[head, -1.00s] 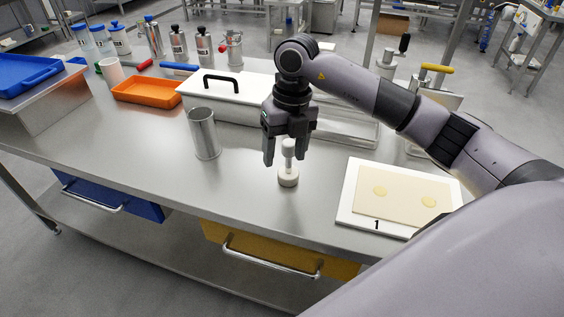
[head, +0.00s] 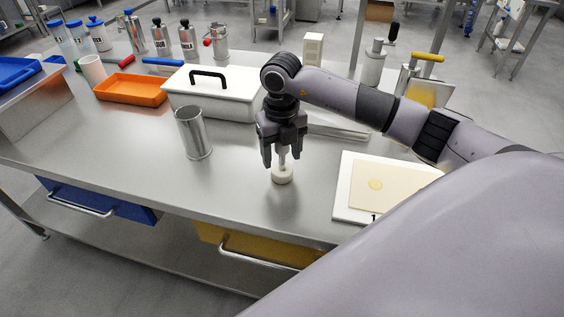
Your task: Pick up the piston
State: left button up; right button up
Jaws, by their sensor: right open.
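The piston (head: 282,175) is a pale, off-white piece with a round base and a thinner stem, standing upright on the steel table (head: 235,185). My right gripper (head: 281,163) points straight down over it, with its open fingers on either side of the stem. The upper part of the piston is partly hidden by the gripper. I cannot tell whether the fingers touch it. My left gripper is not in view.
A metal cylinder (head: 194,134) stands left of the piston. Behind are a white lidded box (head: 222,106) and an orange tray (head: 130,90). A white board (head: 350,205) with a dough sheet (head: 400,182) lies to the right. The table in front of the piston is clear.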

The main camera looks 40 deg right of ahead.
jog(key=c, duration=1.1)
jog(key=shift+r, duration=0.1)
